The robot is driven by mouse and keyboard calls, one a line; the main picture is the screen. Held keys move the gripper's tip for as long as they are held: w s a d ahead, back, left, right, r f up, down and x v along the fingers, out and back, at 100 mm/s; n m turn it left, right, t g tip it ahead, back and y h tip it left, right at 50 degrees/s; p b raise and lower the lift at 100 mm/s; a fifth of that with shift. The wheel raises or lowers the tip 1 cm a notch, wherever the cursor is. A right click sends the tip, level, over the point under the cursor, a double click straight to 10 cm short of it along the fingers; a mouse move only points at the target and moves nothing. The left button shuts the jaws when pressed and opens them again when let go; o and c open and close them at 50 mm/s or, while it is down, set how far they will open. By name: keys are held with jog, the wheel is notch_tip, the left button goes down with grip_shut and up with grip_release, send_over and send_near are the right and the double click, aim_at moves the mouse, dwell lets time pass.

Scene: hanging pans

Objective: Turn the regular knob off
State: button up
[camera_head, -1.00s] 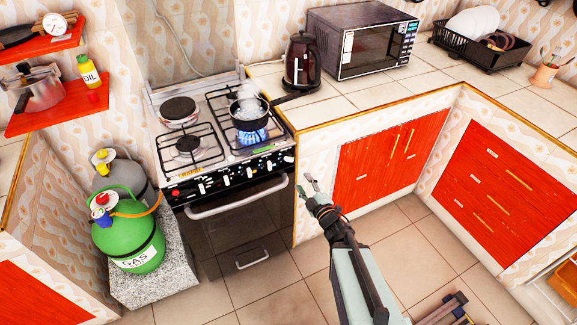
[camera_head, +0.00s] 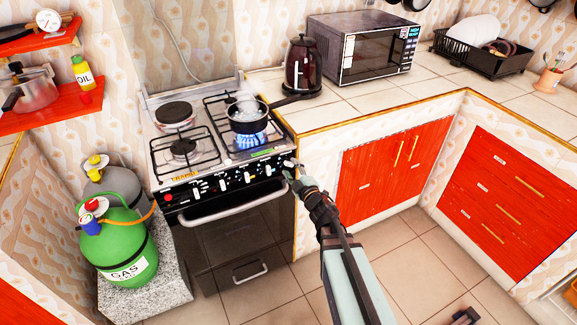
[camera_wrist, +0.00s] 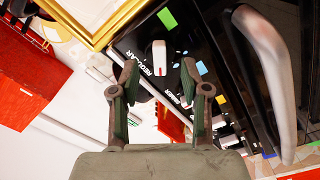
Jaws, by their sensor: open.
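The regular knob (camera_wrist: 159,57) is in the wrist view, white with a red tip, beside the printed word REGULAR on the black stove panel. It stands just beyond and between my fingertips, with no visible contact. My gripper (camera_wrist: 157,78) is open and empty. In the head view my gripper (camera_head: 292,174) is at the right end of the stove's control panel (camera_head: 228,180) and partly covers that end.
The oven handle (camera_wrist: 268,75) runs along the right of the wrist view. A counter (camera_head: 335,112) borders the stove's right side. A green gas cylinder (camera_head: 122,250) stands left of the oven, clear of my arm.

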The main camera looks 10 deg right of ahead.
aim_at(290, 164)
jog(key=shift+x, duration=1.5)
jog(key=c, duration=0.8)
jog(key=shift+r+p, duration=0.1)
jog(key=shift+p, duration=0.35)
jog(key=shift+r+m+p, duration=0.1)
jog(key=shift+m+p, duration=0.4)
jog(key=shift+m, duration=0.2)
jog(key=m+p, duration=0.2)
jog(key=m, duration=0.1)
jog(key=shift+r+p, duration=0.1)
jog(key=shift+p, duration=0.3)
jog(key=m+p, duration=0.2)
jog(key=m, duration=0.1)
jog(key=m+p, duration=0.1)
jog(key=m, duration=0.2)
jog(key=shift+d+p, duration=0.2)
jog(key=shift+p, duration=0.15)
jog(key=shift+m, duration=0.4)
